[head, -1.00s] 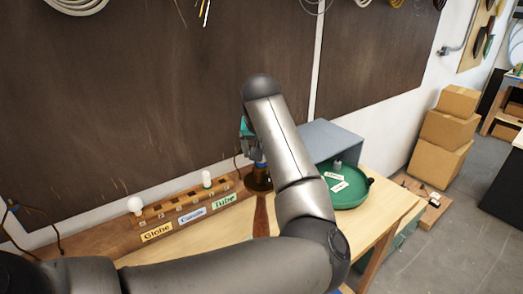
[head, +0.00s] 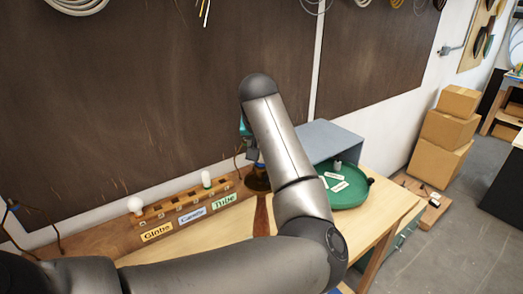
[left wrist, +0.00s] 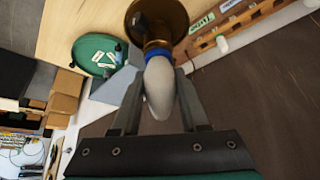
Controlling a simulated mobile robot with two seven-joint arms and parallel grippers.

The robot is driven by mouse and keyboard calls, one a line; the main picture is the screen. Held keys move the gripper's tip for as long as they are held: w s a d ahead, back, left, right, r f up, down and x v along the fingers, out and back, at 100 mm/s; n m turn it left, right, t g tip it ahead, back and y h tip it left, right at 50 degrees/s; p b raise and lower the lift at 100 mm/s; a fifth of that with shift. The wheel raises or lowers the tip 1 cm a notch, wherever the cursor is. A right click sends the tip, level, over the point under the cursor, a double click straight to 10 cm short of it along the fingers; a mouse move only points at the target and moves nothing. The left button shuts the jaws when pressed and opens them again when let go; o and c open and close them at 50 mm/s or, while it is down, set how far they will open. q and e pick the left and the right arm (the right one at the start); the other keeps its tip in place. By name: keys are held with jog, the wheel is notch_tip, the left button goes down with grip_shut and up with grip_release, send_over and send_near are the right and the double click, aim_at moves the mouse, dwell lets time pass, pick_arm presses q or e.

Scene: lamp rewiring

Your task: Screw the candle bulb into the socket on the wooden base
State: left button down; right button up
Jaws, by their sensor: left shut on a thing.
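The candle bulb (left wrist: 158,92) is white and long, and lies between the fingers of my left gripper (left wrist: 160,73) in the left wrist view. My left gripper is shut on it. The bulb's far end meets a blue ring (left wrist: 155,54) at the brown, shiny round base (left wrist: 150,18). How deep the bulb sits in the socket cannot be told. In the head view the base (head: 258,184) stands on the bench, partly behind my left arm, and the bulb is hidden. My right gripper is not in view.
A wooden rack (head: 183,208) labelled Globe, Candle and Tube stands to the left, with a round bulb (head: 135,204) and a tube bulb (head: 206,179). A green tray (head: 352,197) with tags and a grey box (head: 330,141) stand to the right. The front bench (head: 225,250) looks clear.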

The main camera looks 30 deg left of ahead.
pick_arm(q)
jog(key=m+h, duration=0.1)
jog(key=m, duration=0.2)
jog(key=shift+t+h, duration=0.3)
jog(key=shift+h, duration=0.1)
jog(key=m+h, duration=0.2)
jog(key=m, duration=0.2)
jog(key=shift+c, duration=1.7)
grip_release()
jog(key=shift+d, duration=0.1)
jog(key=shift+s+r, duration=0.15)
jog(key=shift+r, duration=0.15)
jog(key=v, duration=1.4)
jog(key=shift+s, duration=0.2)
